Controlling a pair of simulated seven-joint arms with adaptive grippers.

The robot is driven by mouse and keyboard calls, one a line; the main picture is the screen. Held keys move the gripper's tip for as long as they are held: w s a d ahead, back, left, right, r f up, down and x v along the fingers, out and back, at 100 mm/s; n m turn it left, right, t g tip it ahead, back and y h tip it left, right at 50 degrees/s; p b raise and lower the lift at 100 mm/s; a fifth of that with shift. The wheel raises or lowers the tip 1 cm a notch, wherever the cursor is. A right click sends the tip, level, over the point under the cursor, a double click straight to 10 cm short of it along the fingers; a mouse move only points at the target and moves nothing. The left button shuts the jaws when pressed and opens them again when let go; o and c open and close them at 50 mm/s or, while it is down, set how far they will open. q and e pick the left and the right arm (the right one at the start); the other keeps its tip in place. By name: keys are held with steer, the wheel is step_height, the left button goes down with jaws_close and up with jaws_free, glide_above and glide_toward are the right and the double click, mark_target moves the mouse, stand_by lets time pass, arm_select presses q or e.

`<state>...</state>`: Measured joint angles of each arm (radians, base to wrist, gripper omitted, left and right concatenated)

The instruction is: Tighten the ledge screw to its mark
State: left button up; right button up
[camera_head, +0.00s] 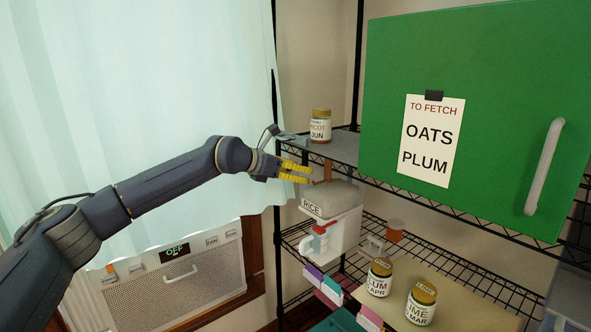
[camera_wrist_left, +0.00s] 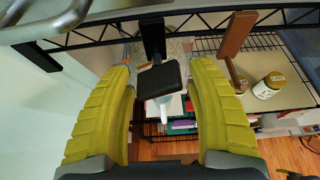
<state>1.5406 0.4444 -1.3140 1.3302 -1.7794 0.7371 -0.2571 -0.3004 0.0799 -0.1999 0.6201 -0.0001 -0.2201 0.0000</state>
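My left gripper (camera_head: 298,171) is just below the front edge of the upper wire shelf (camera_head: 345,151), at its left end. In the left wrist view its two yellow fingers (camera_wrist_left: 163,108) are spread apart with a gap between them. A small dark flat piece (camera_wrist_left: 161,78) under a dark upright bar lies in line with that gap; it may be the ledge screw, but I cannot tell for sure. No finger visibly touches it. I see no tightening mark.
A jar (camera_head: 320,126) stands on the upper shelf beside a green cabinet (camera_head: 480,60). Below are a RICE container (camera_head: 331,200), a PLUM jar (camera_head: 379,277) and a LIME jar (camera_head: 421,303). A brown bar (camera_wrist_left: 236,35) hangs right of my fingers. A curtain and heater are left.

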arm_select(q)
steer(key=shift+o, duration=0.8)
steer(key=shift+r, duration=0.25)
steer(key=shift+a, duration=0.1)
steer(key=shift+a+r, duration=0.15)
steer(key=v, duration=1.1)
steer(key=shift+s, duration=0.35)
steer(key=shift+a, duration=0.15)
